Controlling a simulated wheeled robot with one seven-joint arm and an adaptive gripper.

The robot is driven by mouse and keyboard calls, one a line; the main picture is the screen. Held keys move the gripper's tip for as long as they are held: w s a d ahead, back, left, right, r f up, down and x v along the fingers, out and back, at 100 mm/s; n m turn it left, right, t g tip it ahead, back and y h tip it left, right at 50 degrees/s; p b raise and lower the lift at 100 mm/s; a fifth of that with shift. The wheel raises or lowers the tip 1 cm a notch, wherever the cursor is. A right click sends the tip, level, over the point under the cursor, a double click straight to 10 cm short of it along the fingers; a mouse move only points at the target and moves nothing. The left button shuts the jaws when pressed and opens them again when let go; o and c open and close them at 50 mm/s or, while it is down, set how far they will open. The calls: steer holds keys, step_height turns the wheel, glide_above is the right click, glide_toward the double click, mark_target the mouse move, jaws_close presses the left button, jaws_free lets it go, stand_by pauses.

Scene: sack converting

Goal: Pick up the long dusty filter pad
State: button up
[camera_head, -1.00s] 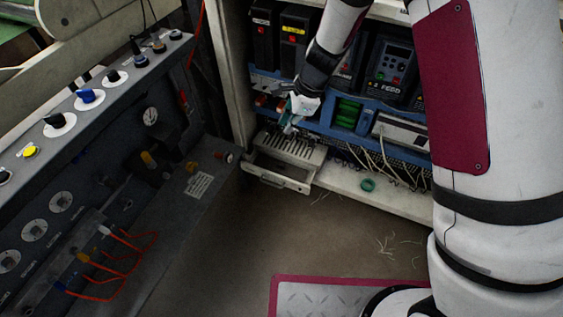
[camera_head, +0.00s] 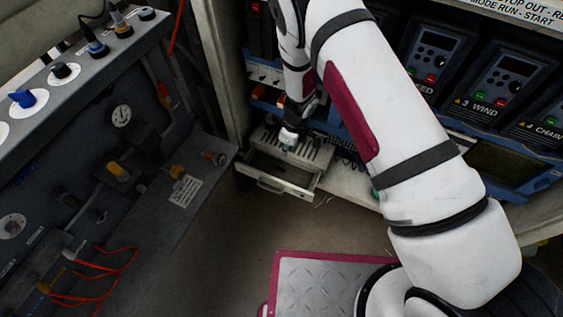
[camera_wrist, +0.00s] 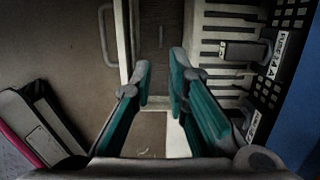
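My gripper (camera_wrist: 161,66) has teal-padded fingers, apart with a gap and nothing held between them. In the wrist view its tips are over an open shallow drawer (camera_wrist: 125,40), whose inside (camera_wrist: 160,25) looks dark brown. I cannot tell whether that dark surface is the long dusty filter pad or the bare drawer bottom; no pad shows clearly elsewhere. In the head view, my gripper (camera_head: 289,139) is above the slotted grille and the pulled-out drawer (camera_head: 272,186) at the foot of the cabinet. Its fingertips are too small to read there.
A slotted grille (camera_wrist: 225,48) with a fuse label (camera_wrist: 276,55) lies right of the drawer. A grey control console (camera_head: 190,150) stands at left in the head view. Drive units (camera_head: 430,60) fill the cabinet. The floor (camera_head: 230,240) before the drawer is clear.

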steer(key=b, duration=0.3)
glide_above(281, 167)
steer(key=f, duration=0.5)
steer(key=d+f, duration=0.1)
steer(key=f, duration=0.2)
steer(key=shift+f, duration=0.15)
steer(key=shift+a+f+b, duration=0.25)
steer(key=shift+f+b, duration=0.5)
steer(key=shift+f, duration=0.6)
steer(key=shift+a+f+b, duration=0.25)
steer(key=shift+f+b, duration=0.45)
steer(key=shift+f, duration=0.6)
jaws_close()
